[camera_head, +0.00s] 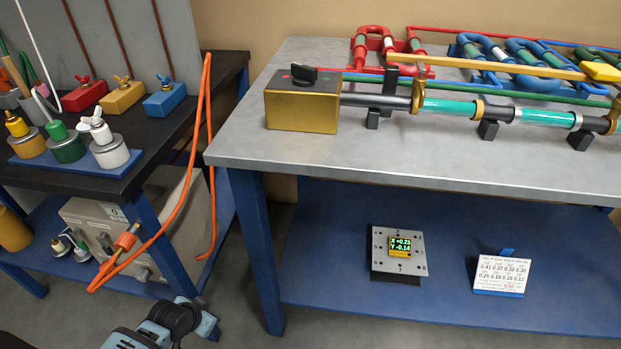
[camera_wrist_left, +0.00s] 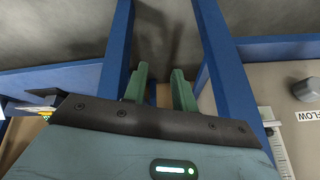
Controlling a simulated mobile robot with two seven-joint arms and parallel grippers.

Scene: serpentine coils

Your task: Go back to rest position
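My left gripper (camera_wrist_left: 160,90) shows in the left wrist view with its two green fingers apart and nothing between them. Behind the fingers are blue table legs and the grey floor. In the head view, part of my left arm (camera_head: 165,325), pale blue and black, shows at the bottom left, low in front of the gap between the two tables. Its fingers cannot be made out there. My right arm and gripper are not in view.
A grey-topped table (camera_head: 240,140) carries a gold box (camera_head: 300,108) and coiled pipes. Its blue lower shelf (camera_head: 350,300) holds a display plate (camera_head: 385,268) and a card (camera_head: 500,275). An orange hose (camera_head: 190,170) hangs from the dark left table (camera_head: 60,180).

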